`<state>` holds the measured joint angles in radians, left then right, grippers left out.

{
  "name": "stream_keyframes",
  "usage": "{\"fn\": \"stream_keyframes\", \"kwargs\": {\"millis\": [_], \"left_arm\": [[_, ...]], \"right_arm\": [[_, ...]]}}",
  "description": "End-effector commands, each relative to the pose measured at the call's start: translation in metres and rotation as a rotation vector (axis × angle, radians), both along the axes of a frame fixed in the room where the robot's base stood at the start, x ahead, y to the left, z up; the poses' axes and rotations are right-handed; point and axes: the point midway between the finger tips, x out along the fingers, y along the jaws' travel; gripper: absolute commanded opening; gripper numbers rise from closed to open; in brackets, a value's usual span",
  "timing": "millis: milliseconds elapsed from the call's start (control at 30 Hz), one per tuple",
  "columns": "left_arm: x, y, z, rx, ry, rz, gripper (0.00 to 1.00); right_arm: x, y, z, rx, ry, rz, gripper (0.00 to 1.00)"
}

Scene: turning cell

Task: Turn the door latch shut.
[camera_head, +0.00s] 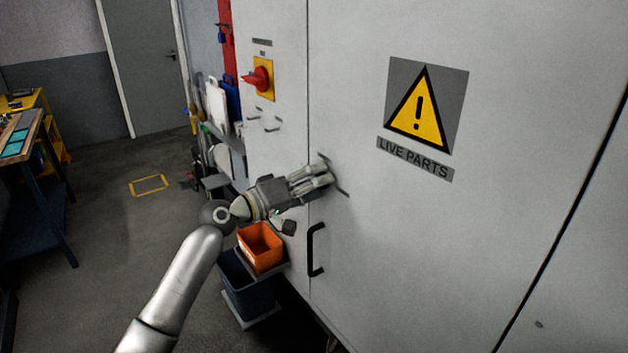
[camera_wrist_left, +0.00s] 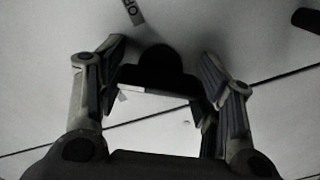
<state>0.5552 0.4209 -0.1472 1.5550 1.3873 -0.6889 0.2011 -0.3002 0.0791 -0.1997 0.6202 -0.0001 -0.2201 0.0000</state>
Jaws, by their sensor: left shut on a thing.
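The door latch (camera_head: 342,188) is a thin dark lever on the pale grey cabinet door (camera_head: 450,240), just right of the vertical door seam. It slants down to the right in the head view, and its middle is hidden by my fingers. My left gripper (camera_head: 328,174) is shut on the latch, with its fingers pointing at the door. In the left wrist view, the dark latch with a rounded hub (camera_wrist_left: 158,60) lies between the two fingers of my left gripper (camera_wrist_left: 165,82). My right gripper is in neither view.
A black pull handle (camera_head: 314,250) is below the latch. A red rotary switch on a yellow plate (camera_head: 262,78) is at upper left. An orange bin (camera_head: 262,247) sits over a dark bin (camera_head: 245,287) below my left wrist.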

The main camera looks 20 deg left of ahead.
Motion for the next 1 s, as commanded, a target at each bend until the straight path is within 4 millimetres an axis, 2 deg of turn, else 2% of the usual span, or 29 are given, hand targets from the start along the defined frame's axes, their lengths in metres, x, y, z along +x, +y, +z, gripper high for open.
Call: {"fn": "stream_keyframes", "kwargs": {"millis": [500, 1000], "left_arm": [[0.0, 0.0, 0.002, -0.35, 0.272, 0.001, 0.36], [0.0, 0.0, 0.0, -0.484, 0.378, 0.001, 0.36]], "right_arm": [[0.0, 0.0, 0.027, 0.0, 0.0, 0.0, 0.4], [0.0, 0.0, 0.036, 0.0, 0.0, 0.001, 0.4]]}}
